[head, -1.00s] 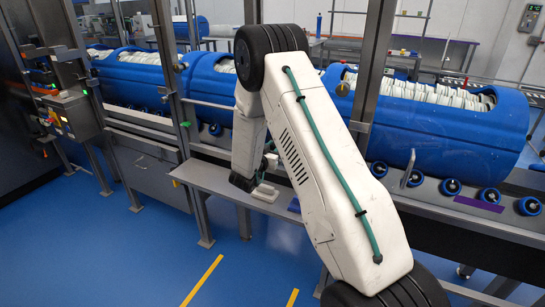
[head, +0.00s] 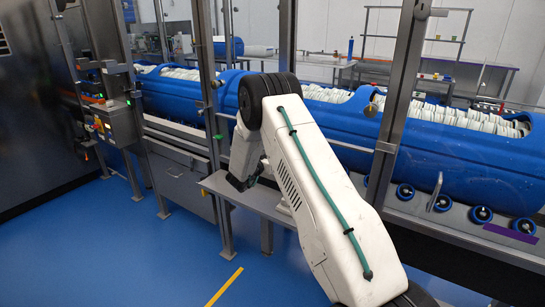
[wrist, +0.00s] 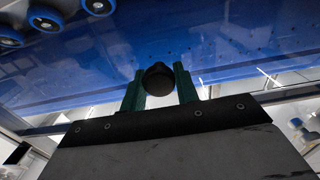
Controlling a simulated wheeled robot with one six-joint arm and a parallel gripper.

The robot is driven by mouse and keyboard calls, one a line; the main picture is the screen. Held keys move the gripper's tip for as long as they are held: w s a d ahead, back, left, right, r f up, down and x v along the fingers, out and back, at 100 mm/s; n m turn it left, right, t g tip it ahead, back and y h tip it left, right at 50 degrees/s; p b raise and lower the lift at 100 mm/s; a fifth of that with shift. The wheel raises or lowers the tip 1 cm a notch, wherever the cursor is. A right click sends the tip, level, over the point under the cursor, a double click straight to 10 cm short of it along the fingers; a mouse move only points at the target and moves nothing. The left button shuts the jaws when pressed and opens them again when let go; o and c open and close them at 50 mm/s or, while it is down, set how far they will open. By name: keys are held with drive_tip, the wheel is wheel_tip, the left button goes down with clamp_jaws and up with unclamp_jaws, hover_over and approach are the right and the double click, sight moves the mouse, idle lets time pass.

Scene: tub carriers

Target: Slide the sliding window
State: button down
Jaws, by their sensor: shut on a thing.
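The sliding window (wrist: 225,45) is a clear pane in the wrist view, with blue showing through it. A round black knob (wrist: 158,78) stands out in front of it. My gripper (wrist: 159,86) has its two green fingers on either side of the knob and is shut on it. In the head view my own white arm reaches toward the metal-framed glass front, and the fingers and the knob are hidden. I cannot tell how far the window is open.
Blue tub carriers (head: 450,148) with white stacked contents stand behind the metal posts (head: 403,95). Blue rollers (head: 481,214) line the conveyor at right. A grey ledge (head: 218,184) runs along the front. A control box (head: 118,122) stands at left. The blue floor (head: 150,270) is clear.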

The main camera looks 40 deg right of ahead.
drive_tip(key=c, duration=1.1)
unclamp_jaws()
drive_tip(key=shift+w+a, duration=0.15)
drive_tip(key=shift+w, duration=0.15)
drive_tip(key=shift+s, duration=0.1)
drive_tip(key=v, duration=0.7)
drive_tip(key=shift+s+a, duration=0.15)
drive_tip(key=shift+a, duration=0.2)
